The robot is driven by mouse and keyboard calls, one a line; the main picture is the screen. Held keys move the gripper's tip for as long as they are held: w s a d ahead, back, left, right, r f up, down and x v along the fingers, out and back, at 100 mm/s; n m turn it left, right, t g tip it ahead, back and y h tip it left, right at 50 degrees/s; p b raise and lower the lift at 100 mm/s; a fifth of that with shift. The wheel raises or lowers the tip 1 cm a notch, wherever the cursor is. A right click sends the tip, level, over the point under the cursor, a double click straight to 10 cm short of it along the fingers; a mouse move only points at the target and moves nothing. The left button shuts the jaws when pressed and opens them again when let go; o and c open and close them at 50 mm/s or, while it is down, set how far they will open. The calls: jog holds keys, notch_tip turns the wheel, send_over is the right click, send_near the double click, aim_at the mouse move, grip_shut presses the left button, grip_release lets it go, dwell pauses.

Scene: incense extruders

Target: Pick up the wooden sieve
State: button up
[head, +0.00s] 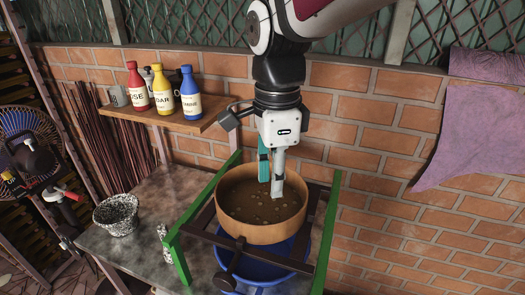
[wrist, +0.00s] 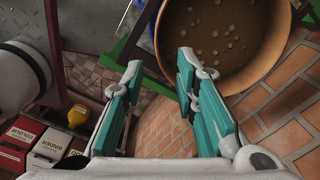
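The wooden sieve (head: 249,232) is a round, tan-rimmed pan with a brown bottom dotted with several pale spots. It sits level on a dark wooden frame with green rails, above a blue tub (head: 264,272). My gripper (head: 272,180) points down and its fingers overlap the sieve's inside in the head view. In the wrist view my gripper (wrist: 160,72) has its two teal fingers apart with nothing between them. There the sieve (wrist: 258,74) is at the upper right, beyond the right fingertip. I cannot tell whether a finger touches it.
A wooden shelf (head: 190,121) on the brick wall holds red, yellow and blue bottles and a mug. A speckled bowl (head: 117,215) stands on the grey table (head: 150,197) left of the frame. A purple cloth (head: 480,135) hangs at right. Boxes (wrist: 48,147) show lower left in the wrist view.

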aim_at(270, 240)
jog(key=f, duration=1.4)
jog(key=shift+a, duration=0.2)
jog(key=shift+c, duration=0.2)
grip_shut()
